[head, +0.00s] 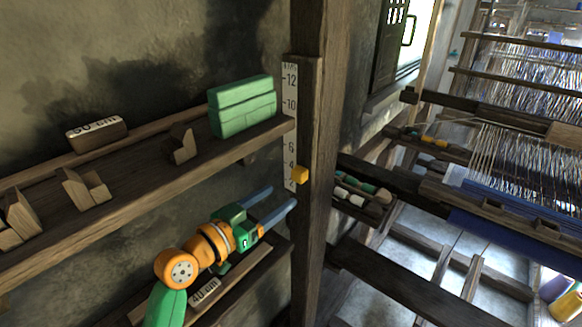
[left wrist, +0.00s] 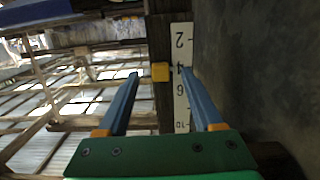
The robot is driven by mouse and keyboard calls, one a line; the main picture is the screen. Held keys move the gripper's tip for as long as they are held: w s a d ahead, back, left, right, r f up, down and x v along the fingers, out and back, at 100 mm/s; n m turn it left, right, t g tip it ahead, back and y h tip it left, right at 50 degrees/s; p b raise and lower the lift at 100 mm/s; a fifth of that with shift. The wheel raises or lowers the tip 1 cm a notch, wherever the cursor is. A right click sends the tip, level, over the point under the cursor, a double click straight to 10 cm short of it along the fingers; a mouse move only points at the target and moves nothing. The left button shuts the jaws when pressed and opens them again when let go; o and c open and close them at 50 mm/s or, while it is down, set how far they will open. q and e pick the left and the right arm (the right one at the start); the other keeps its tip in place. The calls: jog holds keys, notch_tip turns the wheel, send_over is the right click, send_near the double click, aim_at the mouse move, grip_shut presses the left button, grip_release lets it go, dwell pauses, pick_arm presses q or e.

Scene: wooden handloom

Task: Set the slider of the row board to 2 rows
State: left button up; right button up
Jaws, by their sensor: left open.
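The row board (head: 289,105) is a white strip with black numbers on a dark wooden post; it also shows in the left wrist view (left wrist: 181,105). Its slider is a small yellow block (head: 300,175). In the head view it appears between the 4 and the 2; in the left wrist view the slider (left wrist: 160,72) appears about level with the partly hidden 4. My left gripper (head: 281,197) is open, its blue fingers pointing at the post just below and left of the slider. In the left wrist view the slider appears between the fingertips (left wrist: 159,73), apparently untouched.
A wooden shelf (head: 150,187) with a green block (head: 242,106) and small wooden blocks runs above my left arm. A lower shelf holds a "40 cm" block (head: 206,290). The loom (head: 510,110) stands right of the post (head: 325,130).

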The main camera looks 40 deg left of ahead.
aim_at(295, 178)
pick_arm(q)
jog(key=shift+t, duration=0.4)
jog(key=w+p, duration=0.1)
jog(key=w, duration=0.1)
jog(key=w+r, duration=0.1)
jog(key=w, duration=0.1)
jog(key=w+p, duration=0.1)
jog(key=w, duration=0.1)
jog(key=shift+w+d+r+p, duration=0.1)
jog(key=shift+d+r+p, duration=0.2)
jog(key=shift+r, duration=0.1)
jog(key=shift+s+r, duration=0.1)
jog(key=shift+s, duration=0.1)
jog(key=shift+c, duration=0.7)
grip_shut()
pick_arm(e)
jog(key=shift+s+d+r, duration=0.15)
jog(key=shift+s+r, duration=0.1)
jog(key=shift+r, duration=0.4)
jog(key=shift+s+d+r, duration=0.1)
jog(key=shift+s+r, duration=0.15)
jog(key=shift+r, duration=0.35)
jog(key=shift+d, duration=0.15)
